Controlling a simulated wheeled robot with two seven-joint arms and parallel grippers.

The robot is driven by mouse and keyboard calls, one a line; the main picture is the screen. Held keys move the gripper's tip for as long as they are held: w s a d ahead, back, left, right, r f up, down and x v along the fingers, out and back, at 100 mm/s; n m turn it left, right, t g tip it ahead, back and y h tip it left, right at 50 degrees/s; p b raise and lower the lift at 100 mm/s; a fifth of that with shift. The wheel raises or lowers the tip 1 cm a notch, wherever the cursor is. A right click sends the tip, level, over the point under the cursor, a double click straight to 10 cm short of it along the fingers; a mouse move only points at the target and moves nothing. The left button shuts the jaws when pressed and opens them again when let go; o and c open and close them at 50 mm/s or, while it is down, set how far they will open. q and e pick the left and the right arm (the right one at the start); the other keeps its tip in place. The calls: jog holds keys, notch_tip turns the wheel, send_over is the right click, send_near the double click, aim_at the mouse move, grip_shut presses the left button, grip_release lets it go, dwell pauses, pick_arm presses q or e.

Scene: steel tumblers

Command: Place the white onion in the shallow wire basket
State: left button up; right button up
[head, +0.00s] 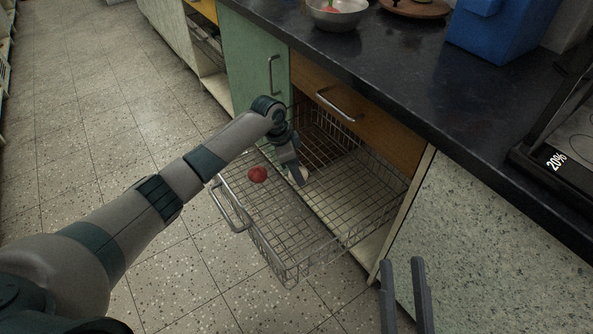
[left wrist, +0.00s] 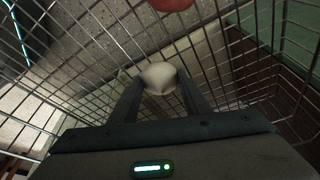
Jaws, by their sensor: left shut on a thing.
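The white onion (left wrist: 160,75) sits between the fingertips of my left gripper (left wrist: 160,90), which is shut on it. In the head view my left gripper (head: 296,174) points down inside the pulled-out wire basket (head: 335,224), and only a pale bit of the onion (head: 305,174) shows beside the fingers. The basket's wire mesh also surrounds the gripper in the left wrist view (left wrist: 85,62). Whether the onion touches the basket floor I cannot tell. My right gripper (head: 404,268) is open and empty, in front of the speckled cabinet panel.
A red round item (head: 258,174) lies in the basket left of my left gripper. The dark counter (head: 400,85) above holds a metal bowl (head: 337,14), a wooden board (head: 414,7), a blue bin (head: 503,28) and a scale-like device (head: 553,160). The floor at left is clear.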

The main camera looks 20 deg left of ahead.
pick_arm(q)
jog(key=shift+f, duration=0.1)
jog(key=o, duration=1.1)
pick_arm(e)
jog(key=shift+w+f, duration=0.1)
jog(key=shift+f, duration=0.05)
pick_arm(q)
jog(key=shift+r, duration=0.45)
jog(key=shift+p+v, duration=1.4)
jog(key=shift+v, duration=4.3)
pick_arm(e)
jog(key=w+f+g+h, duration=0.2)
jog(key=f+g, duration=0.4)
jog(key=f, duration=0.3)
jog(key=shift+w+d+f, duration=0.15)
jog(key=shift+w+d, duration=0.2)
jog(key=shift+w, duration=0.35)
